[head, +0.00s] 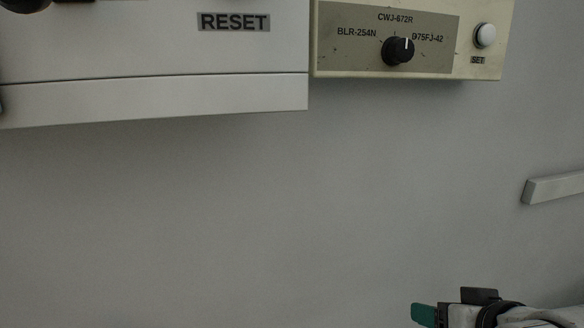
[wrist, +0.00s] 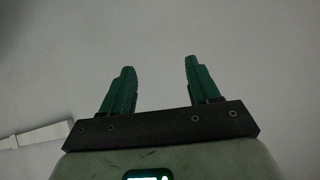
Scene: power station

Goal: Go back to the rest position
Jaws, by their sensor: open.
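My gripper (wrist: 160,77) has two green fingers that stand apart with nothing between them in the wrist view. Behind the fingers is only bare grey wall. In the head view my gripper (head: 423,314) is at the lower right, seen from the side, with a green finger pointing left. It is well below the panels and touches nothing that I can see.
A white box labelled RESET (head: 150,95) is at the upper left. A beige panel (head: 490,62) beside it has a black knob (head: 398,51) and a white SET button (head: 485,35). A pale bar (head: 555,187) is on the wall at right. The wall (head: 250,220) below is clear.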

